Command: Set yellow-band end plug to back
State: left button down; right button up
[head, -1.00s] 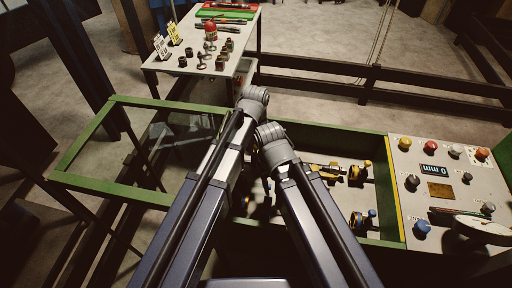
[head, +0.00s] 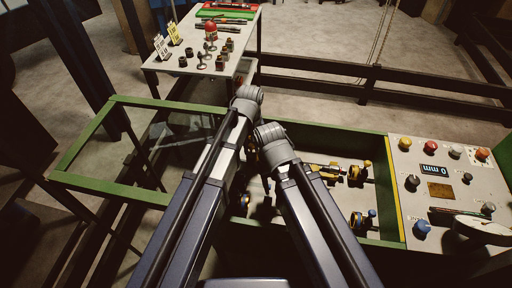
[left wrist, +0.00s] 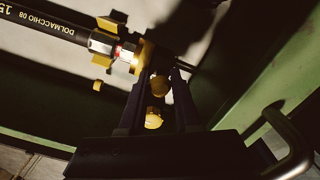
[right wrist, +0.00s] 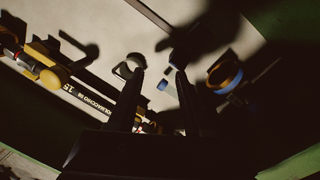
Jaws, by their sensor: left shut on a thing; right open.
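In the left wrist view my left gripper (left wrist: 163,78) is shut on a small yellow-banded piece (left wrist: 163,90), which looks like the end plug. Another rounded yellow piece (left wrist: 155,117) shows lower between the fingers; I cannot tell if the two are joined. The fingertips are close to the yellow end of a black hose (left wrist: 52,27). In the right wrist view my right gripper (right wrist: 160,72) is open, with a small blue piece (right wrist: 162,85) in sight beyond its fingers. In the head view my arms hide most of both grippers.
The green-framed trough holds yellow fixtures (head: 358,172) and a blue-topped one (head: 362,220). The control panel (head: 440,190) is on the right. A table (head: 165,65) with loose fittings and yellow and white label cards stands at the back. A blue ring (right wrist: 228,75) shows in the right wrist view.

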pick_arm(q)
jog(key=shift+w+a, duration=0.2)
jog(key=shift+a, duration=0.7)
jog(key=c, duration=0.6)
grip_release()
jog(key=shift+c, duration=0.2)
jog(key=shift+r, duration=0.1)
notch_tip(320, 180, up, 8)
jog(key=p, duration=0.7)
jog(key=shift+p, duration=0.4)
jog(key=shift+s+f, duration=0.1)
jog(key=shift+f, duration=0.15)
